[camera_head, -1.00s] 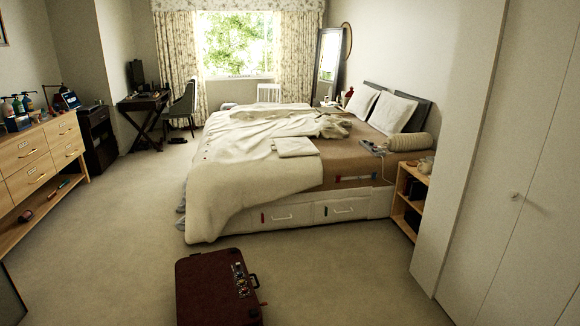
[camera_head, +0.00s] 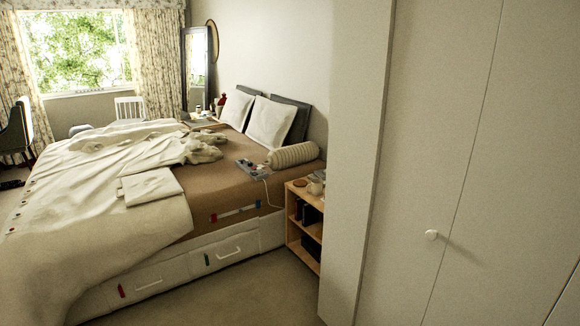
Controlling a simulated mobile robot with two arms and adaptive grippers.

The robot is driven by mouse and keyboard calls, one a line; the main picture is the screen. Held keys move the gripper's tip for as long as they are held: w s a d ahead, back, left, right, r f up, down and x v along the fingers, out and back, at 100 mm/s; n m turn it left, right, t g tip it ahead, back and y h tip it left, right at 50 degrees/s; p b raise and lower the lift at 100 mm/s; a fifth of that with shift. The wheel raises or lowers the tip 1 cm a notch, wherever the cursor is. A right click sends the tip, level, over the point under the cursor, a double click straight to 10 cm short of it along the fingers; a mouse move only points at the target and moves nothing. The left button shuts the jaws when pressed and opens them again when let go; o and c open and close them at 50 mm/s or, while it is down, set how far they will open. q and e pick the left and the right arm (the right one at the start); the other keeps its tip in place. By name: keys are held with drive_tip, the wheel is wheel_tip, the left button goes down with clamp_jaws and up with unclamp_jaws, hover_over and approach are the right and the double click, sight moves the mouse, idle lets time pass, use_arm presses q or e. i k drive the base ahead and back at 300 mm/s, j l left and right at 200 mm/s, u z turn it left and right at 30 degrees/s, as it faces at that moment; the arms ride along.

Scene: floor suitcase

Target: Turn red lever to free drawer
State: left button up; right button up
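The bed (camera_head: 215,190) has white drawers in its base, facing me. The left drawer (camera_head: 150,284) has a white handle and a small red lever (camera_head: 122,291) at its left side. The right drawer (camera_head: 228,253) also has a white handle, with a small dark bluish piece (camera_head: 206,259) at its left. Both drawers look shut. A strip with a red end and a blue end (camera_head: 235,212) lies on the side of the mattress above the right drawer. Neither of my grippers is in view.
A wooden bedside shelf (camera_head: 299,235) stands right of the bed. A white wardrobe (camera_head: 431,180) with a round knob fills the right side. Bare carpet (camera_head: 262,292) lies in front of the drawers. A cream blanket (camera_head: 120,220) hangs over the bed's left part.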

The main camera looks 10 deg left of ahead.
sight(121, 292)
drive_tip(key=i+u, duration=0.4)
drive_tip(key=i, duration=0.15)
drive_tip(key=i+l+u, duration=0.25)
drive_tip(key=i+u, duration=0.15)
drive_tip(key=i, duration=0.15)
